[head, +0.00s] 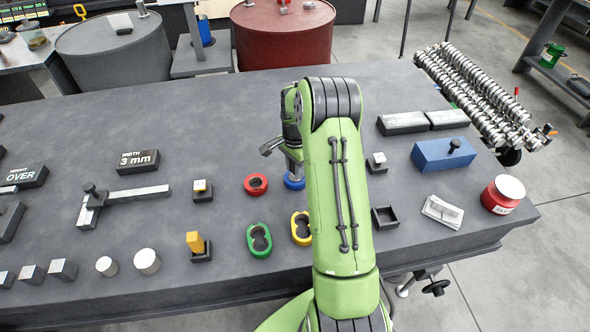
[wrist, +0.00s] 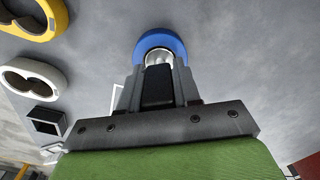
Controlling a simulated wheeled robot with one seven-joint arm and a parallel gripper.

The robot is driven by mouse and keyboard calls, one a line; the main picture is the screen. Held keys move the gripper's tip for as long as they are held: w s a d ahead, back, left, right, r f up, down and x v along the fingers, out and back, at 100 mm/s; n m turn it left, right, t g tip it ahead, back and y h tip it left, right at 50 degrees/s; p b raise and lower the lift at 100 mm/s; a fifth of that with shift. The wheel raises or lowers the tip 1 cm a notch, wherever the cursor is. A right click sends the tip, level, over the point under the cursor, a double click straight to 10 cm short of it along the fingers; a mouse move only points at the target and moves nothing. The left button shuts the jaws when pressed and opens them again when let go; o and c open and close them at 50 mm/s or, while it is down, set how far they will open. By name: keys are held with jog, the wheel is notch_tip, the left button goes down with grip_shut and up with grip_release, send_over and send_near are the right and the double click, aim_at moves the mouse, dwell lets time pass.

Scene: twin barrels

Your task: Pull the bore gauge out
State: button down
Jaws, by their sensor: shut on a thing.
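My gripper (head: 292,160) points down over the blue ring (head: 294,184) on the dark table, partly hidden by my green arm in the head view. In the wrist view the fingers (wrist: 158,78) are shut on a shiny silver cylinder (wrist: 158,57), which appears to be the bore gauge. The blue ring (wrist: 160,40) surrounds the cylinder at the fingertips. How deep the cylinder sits in the ring is hidden.
A red ring (head: 256,185) lies left of the blue one. Green (head: 259,240) and yellow (head: 300,228) twin-hole rings lie nearer the front edge. A blue block (head: 442,154) with a black knob and a red jar (head: 503,194) stand at right.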

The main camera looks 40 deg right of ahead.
jog(key=shift+r+p, duration=0.55)
jog(key=shift+r, duration=0.25)
jog(key=shift+r+p, duration=4)
jog(key=shift+r, duration=1.4)
